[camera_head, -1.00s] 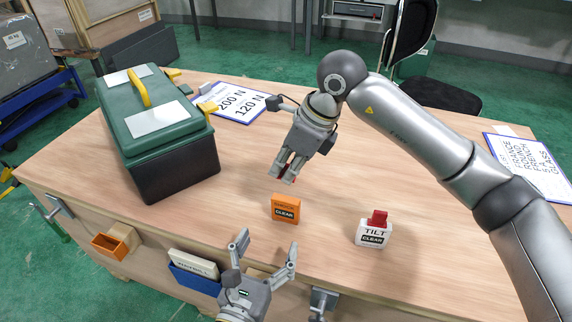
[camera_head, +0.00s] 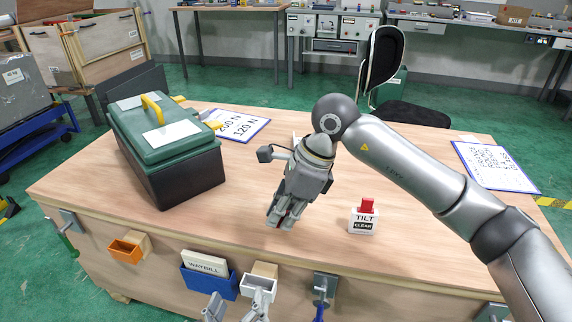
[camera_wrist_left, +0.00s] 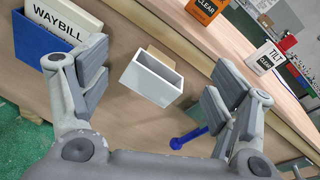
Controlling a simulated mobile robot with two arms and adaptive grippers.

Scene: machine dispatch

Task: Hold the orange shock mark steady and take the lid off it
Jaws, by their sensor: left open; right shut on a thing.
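The orange shock mark (camera_wrist_left: 205,9) shows at the top edge of the left wrist view, its CLEAR label facing front and its top cut off. In the head view it is hidden behind my right gripper (camera_head: 280,221). My right gripper points down over the table there, with its fingers shut; the small red lid, seen at its fingertips earlier, is hidden now. My left gripper (camera_head: 237,300) is open and empty, low in front of the table, away from the mark. Its spread fingers also show in the left wrist view (camera_wrist_left: 155,90).
A white TILT mark (camera_head: 363,222) with a red top stands to the right. A green toolbox (camera_head: 185,173) stands at the left. An orange bin (camera_head: 125,252), a blue WAYBILL holder (camera_head: 208,283) and a white bin (camera_head: 258,284) hang on the table front.

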